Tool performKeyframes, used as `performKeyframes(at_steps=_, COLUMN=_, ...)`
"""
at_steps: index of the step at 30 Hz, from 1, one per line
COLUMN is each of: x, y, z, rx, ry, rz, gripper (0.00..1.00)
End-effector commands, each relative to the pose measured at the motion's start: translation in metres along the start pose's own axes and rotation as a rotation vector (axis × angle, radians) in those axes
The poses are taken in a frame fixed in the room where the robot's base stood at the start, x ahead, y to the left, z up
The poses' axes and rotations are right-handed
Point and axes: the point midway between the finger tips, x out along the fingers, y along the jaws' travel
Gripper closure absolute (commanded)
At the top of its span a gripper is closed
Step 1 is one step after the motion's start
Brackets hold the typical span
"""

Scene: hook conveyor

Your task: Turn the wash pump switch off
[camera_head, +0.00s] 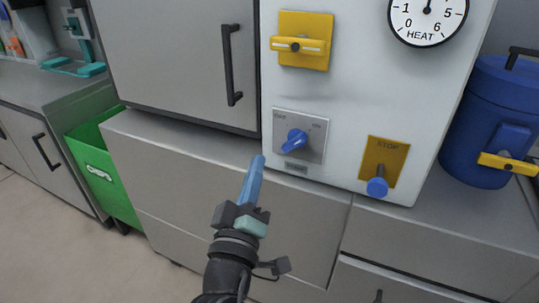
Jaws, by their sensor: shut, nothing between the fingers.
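The wash pump switch seems to be the blue rotary knob (294,141) on a grey plate with faint position labels at its top corners. The plate is on the white panel (352,100), and its lower label is too small to read. The knob is turned diagonally, with one end toward the upper right; I cannot tell its exact setting. My gripper (257,163) points up, its blue fingers shut and empty. It appears just below and left of the switch plate, apart from the knob.
A yellow plate with a lever handle (300,46) is above the switch. A STOP plate (394,152) with a blue-ended lever is at right, and a HEAT dial (428,14) above. A blue canister (488,125) stands right. A green bin (106,172) is at left. Grey cabinets lie below.

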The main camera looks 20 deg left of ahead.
Motion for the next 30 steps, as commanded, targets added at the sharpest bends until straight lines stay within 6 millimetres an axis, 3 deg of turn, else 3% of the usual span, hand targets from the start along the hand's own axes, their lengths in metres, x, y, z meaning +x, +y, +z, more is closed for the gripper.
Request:
performKeyframes(at_steps=18, x=0.098, y=0.002, z=0.0, rx=0.0, ry=0.0, rz=0.003, gripper=1.0)
performKeyframes(at_steps=24, x=0.086, y=0.001, z=0.03, rx=0.0, ry=-0.004, rz=0.001, gripper=1.0)
performKeyframes(at_steps=30, x=0.082, y=0.001, z=0.038, rx=0.001, ry=-0.001, rz=0.001, gripper=1.0)
